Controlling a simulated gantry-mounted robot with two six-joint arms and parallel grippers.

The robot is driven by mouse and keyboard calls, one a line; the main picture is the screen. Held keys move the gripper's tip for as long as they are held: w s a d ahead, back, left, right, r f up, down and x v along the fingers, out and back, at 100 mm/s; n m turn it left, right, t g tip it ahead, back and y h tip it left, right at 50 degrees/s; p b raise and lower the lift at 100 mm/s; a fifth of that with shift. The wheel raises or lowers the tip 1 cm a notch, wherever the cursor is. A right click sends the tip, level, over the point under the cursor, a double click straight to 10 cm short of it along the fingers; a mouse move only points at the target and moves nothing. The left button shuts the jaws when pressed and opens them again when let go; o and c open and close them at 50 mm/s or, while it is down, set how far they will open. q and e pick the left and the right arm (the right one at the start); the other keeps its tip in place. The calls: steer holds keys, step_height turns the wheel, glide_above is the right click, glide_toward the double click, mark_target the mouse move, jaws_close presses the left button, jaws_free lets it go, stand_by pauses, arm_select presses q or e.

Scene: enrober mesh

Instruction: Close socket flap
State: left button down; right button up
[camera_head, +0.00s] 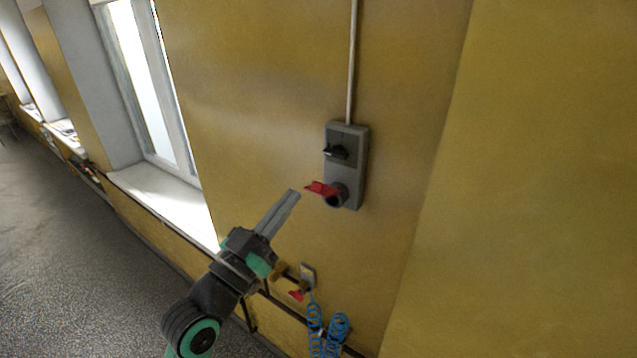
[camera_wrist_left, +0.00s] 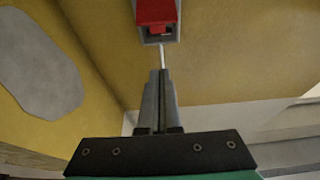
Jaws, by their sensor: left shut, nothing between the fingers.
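A grey wall box (camera_head: 348,160) carries a black rotary switch (camera_head: 338,151) on its upper half. A round dark socket (camera_head: 338,196) protrudes from its lower half. The red socket flap (camera_head: 321,188) stands open, sticking out to the left from the socket. My left gripper (camera_head: 293,193) is shut and empty, its fingertips to the left of the flap and apparently apart from it. In the left wrist view its closed fingers (camera_wrist_left: 158,73) point toward a red part (camera_wrist_left: 156,12), which I cannot surely identify as the flap. My right gripper is out of view.
A pale conduit (camera_head: 351,62) runs up the yellow wall from the box. Below are a small wall fitting (camera_head: 307,273) with a red lever (camera_head: 296,295) and a coiled blue hose (camera_head: 315,325). A window sill (camera_head: 165,195) lies to the left. The wall right of the box is bare.

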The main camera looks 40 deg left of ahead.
arm_select(q)
step_height(320, 180, up, 4)
steer(key=p, duration=0.4)
glide_above(313, 185)
steer(key=shift+w+d+f, duration=0.15)
steer(key=shift+d, duration=0.3)
steer(key=f, duration=0.1)
steer(key=s+f, duration=0.1)
steer(key=f, duration=0.2)
steer(key=shift+s+d, duration=0.1)
steer(key=shift+s, duration=0.2)
